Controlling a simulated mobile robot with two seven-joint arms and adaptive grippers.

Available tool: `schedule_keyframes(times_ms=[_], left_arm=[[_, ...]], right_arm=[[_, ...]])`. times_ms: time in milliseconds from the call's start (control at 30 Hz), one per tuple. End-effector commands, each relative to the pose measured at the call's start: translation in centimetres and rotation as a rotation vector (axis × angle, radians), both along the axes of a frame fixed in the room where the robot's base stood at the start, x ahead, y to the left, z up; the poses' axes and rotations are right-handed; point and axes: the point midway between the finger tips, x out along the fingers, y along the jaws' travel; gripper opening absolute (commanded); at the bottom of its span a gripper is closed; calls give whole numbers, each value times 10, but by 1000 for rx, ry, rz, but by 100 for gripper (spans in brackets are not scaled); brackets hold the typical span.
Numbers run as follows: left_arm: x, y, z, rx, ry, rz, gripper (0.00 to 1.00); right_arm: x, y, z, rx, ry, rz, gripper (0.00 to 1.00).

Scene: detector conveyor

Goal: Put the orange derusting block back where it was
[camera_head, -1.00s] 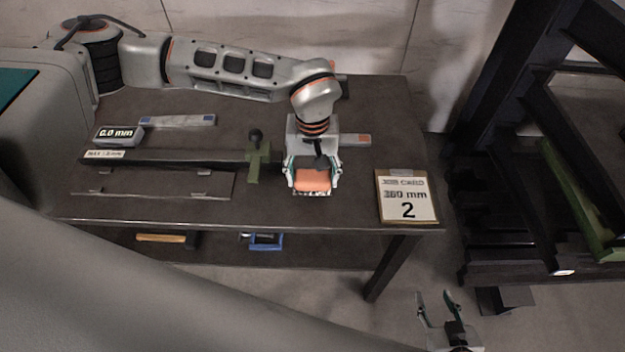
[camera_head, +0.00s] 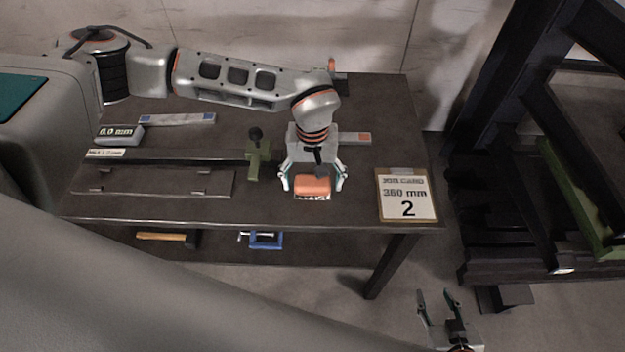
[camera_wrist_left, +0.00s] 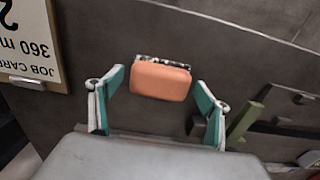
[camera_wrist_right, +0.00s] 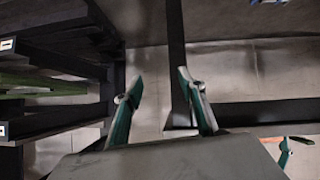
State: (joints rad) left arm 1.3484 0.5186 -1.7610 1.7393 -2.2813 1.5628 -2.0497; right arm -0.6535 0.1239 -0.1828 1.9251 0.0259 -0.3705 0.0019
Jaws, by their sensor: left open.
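The orange derusting block (camera_head: 313,187) rests on the dark bench top near its front edge, left of the job card. A speckled light strip shows along its edge. My left gripper (camera_head: 313,184) is open, with its fingers apart on either side of the block. In the left wrist view the block (camera_wrist_left: 160,80) lies just beyond and between the spread fingertips, with gaps on both sides. My right gripper (camera_head: 438,293) is open and empty, low beside the bench; in the right wrist view nothing is between its fingers (camera_wrist_right: 160,75).
The job card (camera_head: 407,195) lies to the block's right. A green clamp stop (camera_head: 257,160) on a dark rail stands to its left. A grey 0.0 mm display (camera_head: 118,134) is at the left. A dark rack (camera_head: 520,200) stands right of the bench. Tools lie on the lower shelf.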

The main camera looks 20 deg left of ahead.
Motion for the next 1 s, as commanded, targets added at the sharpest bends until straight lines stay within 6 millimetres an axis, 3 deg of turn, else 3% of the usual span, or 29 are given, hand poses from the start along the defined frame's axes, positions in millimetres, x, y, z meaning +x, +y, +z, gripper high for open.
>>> schedule_keyframes(times_ms=[167,600,800,1000], left_arm=[[2,0,16,-1,-4,-1,77],[0,0,101,0,-3,-1,77],[0,0,119,0,0,0,77],[0,0,123,0,0,0,77]], right_arm=[[-1,-2,-2,-3,2,0,40],[8,11,3,17,-33,18,40],[8,17,4,23,-37,28,40],[8,17,5,22,-40,29,40]])
